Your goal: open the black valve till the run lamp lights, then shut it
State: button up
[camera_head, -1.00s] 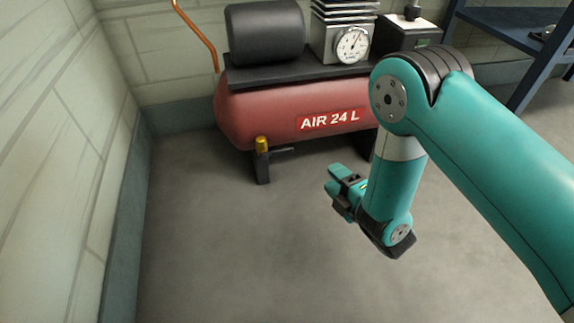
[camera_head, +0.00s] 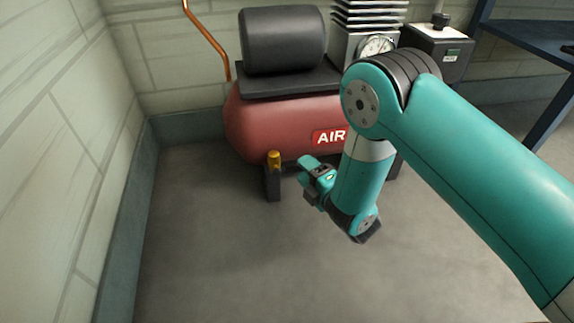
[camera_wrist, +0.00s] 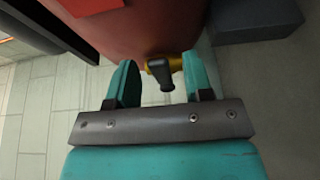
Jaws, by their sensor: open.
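The black valve handle (camera_wrist: 163,76) sits on a brass fitting (camera_wrist: 174,63) under the red tank. In the wrist view it lies between my two teal fingers, with a gap to each. The brass fitting also shows in the head view (camera_head: 274,160), at the tank's lower left; there I cannot make out the handle clearly. My gripper (camera_head: 308,172) is open and empty, just right of the fitting. It fills the lower wrist view (camera_wrist: 159,75). I cannot make out a lit run lamp; a small green mark shows on the dark box (camera_head: 436,55).
The red air tank (camera_head: 255,128) carries a black cylinder (camera_head: 284,40) and a round dial gauge (camera_head: 376,46). A tank leg (camera_head: 272,186) stands below the fitting. A block wall (camera_head: 50,150) is at the left, a blue shelf (camera_head: 520,35) at the right. The floor in front is clear.

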jog(key=shift+w+a, duration=0.4)
jog(key=shift+w, duration=0.2)
jog(key=shift+a, duration=0.25)
